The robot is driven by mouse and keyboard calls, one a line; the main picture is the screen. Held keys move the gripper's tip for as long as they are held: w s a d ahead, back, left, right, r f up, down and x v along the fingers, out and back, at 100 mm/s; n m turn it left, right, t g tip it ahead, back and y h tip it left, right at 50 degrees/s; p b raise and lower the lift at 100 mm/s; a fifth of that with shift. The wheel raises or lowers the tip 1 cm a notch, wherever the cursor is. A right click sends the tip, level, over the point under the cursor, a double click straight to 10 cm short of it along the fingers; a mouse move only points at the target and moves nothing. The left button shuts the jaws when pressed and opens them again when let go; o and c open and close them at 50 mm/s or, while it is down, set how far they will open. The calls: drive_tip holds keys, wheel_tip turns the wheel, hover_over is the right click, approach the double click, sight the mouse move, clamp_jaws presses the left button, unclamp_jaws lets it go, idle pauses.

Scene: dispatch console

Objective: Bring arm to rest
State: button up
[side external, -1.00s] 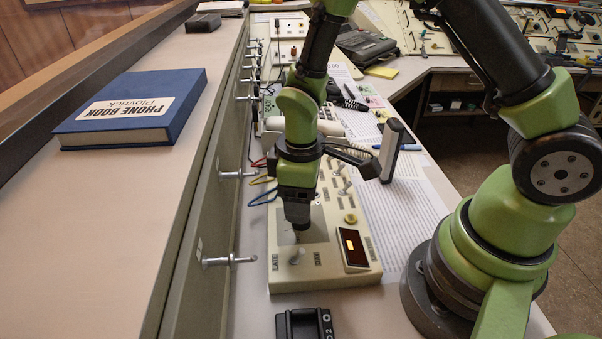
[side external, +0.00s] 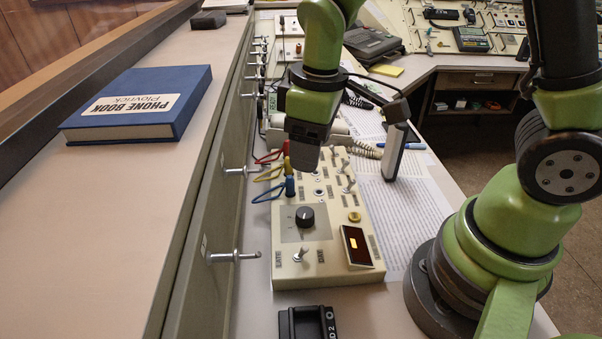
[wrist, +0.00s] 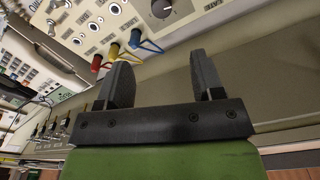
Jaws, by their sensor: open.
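My green arm (side external: 323,40) reaches in from the top of the side view, with the wrist above the beige control panel (side external: 330,270). My gripper (wrist: 160,80) shows two dark fingers standing apart, with nothing between them in the wrist view. In the side view its fingertips are hard to make out. The black knob (side external: 305,217) on the panel is uncovered, and my gripper is above and behind it, apart from it. The knob also shows at the top of the wrist view (wrist: 161,8). A small toggle (side external: 300,255) stands in front of the knob.
Red, yellow and blue plugs (side external: 289,187) with looped cables stand at the panel's left edge, below my wrist. A blue phone book (side external: 150,103) lies on the ledge at left. Metal pegs (side external: 232,257) stick out from the ledge's side. A black device (side external: 307,322) sits in front.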

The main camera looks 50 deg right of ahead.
drive_tip(key=s+d+r+m+t+y, duration=0.1)
drive_tip(key=s+d+r+m+t, duration=0.1)
drive_tip(key=s+r+m+t, duration=0.4)
drive_tip(key=s+r+m, duration=0.3)
drive_tip(key=s+r, duration=0.3)
drive_tip(key=r, duration=0.2)
drive_tip(key=shift+d+y, duration=0.15)
drive_tip(key=shift+y, duration=0.15)
